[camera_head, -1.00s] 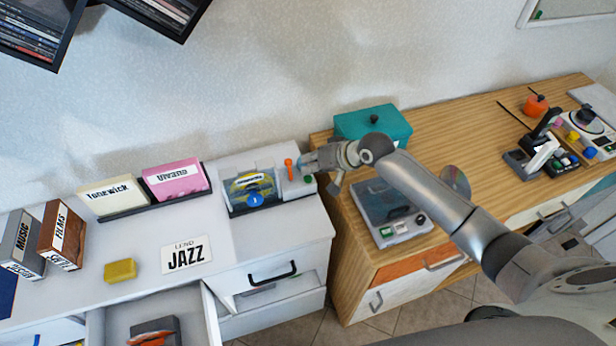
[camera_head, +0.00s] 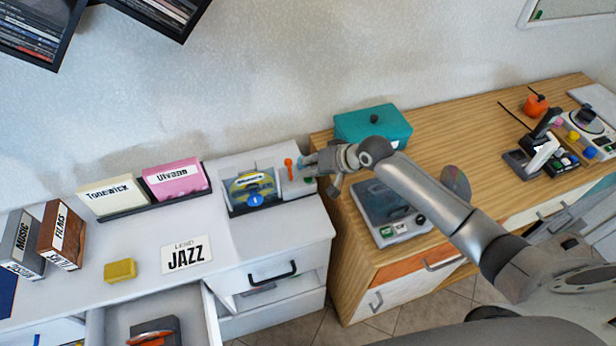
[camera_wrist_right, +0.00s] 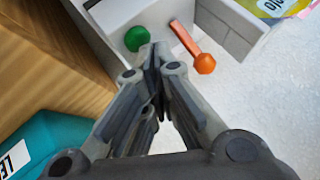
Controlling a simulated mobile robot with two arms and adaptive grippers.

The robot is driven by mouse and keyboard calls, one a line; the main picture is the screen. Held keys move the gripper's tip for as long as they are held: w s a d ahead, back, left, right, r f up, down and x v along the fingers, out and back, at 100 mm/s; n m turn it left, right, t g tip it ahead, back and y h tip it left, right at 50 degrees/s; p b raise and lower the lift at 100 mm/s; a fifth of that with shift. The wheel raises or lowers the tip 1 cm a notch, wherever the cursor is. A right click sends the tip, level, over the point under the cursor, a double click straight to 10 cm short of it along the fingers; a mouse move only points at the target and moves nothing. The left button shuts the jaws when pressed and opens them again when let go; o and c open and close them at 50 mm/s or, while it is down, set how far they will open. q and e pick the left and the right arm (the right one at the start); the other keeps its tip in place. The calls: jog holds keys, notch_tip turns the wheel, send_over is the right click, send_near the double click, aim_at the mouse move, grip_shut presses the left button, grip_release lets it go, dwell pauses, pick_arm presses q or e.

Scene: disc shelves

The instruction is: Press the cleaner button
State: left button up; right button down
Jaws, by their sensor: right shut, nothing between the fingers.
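A white machine (camera_head: 283,208) at the right end of the white dresser holds a yellow-and-dark disc (camera_head: 240,187) with a blue knob (camera_head: 255,201) in front. It has an orange lever (camera_head: 289,169) and a green button (camera_head: 309,181); no label naming it is readable. The wrist view shows the green button (camera_wrist_right: 137,39) and orange lever (camera_wrist_right: 193,48). My right gripper (camera_head: 308,163) is shut and empty, with its tips (camera_wrist_right: 154,52) just beside the green button. I cannot tell whether they touch it. My left gripper is not in view.
A teal box (camera_head: 372,128) stands behind my right gripper on the wooden cabinet. A grey lidded device (camera_head: 385,205) sits below my right forearm.

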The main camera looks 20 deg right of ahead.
jog(key=shift+f, duration=0.4)
dwell(0.5)
jog(key=shift+r+p, duration=0.95)
notch_tip(320, 180, up, 5)
jog(key=p, duration=0.5)
dwell(0.6)
